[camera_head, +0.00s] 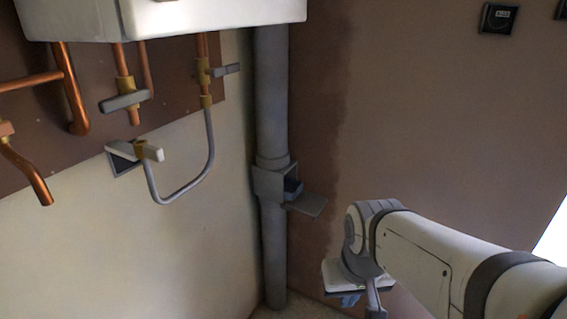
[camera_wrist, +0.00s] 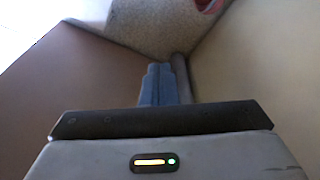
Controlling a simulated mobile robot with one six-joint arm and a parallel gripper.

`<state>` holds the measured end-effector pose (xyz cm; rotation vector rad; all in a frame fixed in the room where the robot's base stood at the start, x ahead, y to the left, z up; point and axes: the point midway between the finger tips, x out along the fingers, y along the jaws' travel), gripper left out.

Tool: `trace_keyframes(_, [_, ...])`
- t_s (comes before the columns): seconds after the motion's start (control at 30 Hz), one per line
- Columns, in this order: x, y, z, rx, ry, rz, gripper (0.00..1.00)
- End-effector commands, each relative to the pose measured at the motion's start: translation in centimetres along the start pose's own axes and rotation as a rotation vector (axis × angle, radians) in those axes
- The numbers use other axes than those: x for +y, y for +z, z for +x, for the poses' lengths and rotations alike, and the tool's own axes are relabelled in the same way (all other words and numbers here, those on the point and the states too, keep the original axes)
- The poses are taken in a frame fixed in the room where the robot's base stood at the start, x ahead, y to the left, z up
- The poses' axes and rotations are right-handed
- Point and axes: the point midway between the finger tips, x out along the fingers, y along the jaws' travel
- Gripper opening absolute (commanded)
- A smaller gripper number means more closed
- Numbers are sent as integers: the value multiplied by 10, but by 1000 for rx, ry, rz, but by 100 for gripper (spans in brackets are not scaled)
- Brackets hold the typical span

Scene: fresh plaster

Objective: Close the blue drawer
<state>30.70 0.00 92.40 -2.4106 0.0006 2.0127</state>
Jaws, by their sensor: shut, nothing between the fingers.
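A small grey box (camera_head: 272,184) is fixed on a vertical grey pipe in the corner. A dark blue part (camera_head: 293,188) shows in its opening, and a grey flap (camera_head: 307,205) sticks out to the right below it. The blue part may be the drawer; I cannot tell how far it stands out. My gripper (camera_head: 350,300) is low and to the right of the box, apart from it, partly hidden by my arm. In the wrist view its blue-grey fingers (camera_wrist: 160,72) are together and empty. I cannot make out the drawer there.
The vertical pipe (camera_head: 271,100) runs down to the floor; it also shows in the wrist view (camera_wrist: 182,75). Copper pipes (camera_head: 70,90) and a white unit (camera_head: 170,15) are on the left wall. A red object (camera_wrist: 207,4) lies at the wrist view's top edge.

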Motion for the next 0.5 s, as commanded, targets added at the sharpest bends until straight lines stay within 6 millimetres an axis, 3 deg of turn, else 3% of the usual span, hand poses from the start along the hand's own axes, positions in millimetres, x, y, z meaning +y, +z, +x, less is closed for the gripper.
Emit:
trace_keyframes(0.17, [-1,-6,-1,4,-7,5,0])
trace_keyframes(0.27, [-1,-27,-4,17,-26,23,0])
trace_keyframes(0.37, [0,-64,-6,42,-61,58,0])
trace_keyframes(0.5, [-3,-132,-5,94,-121,117,0])
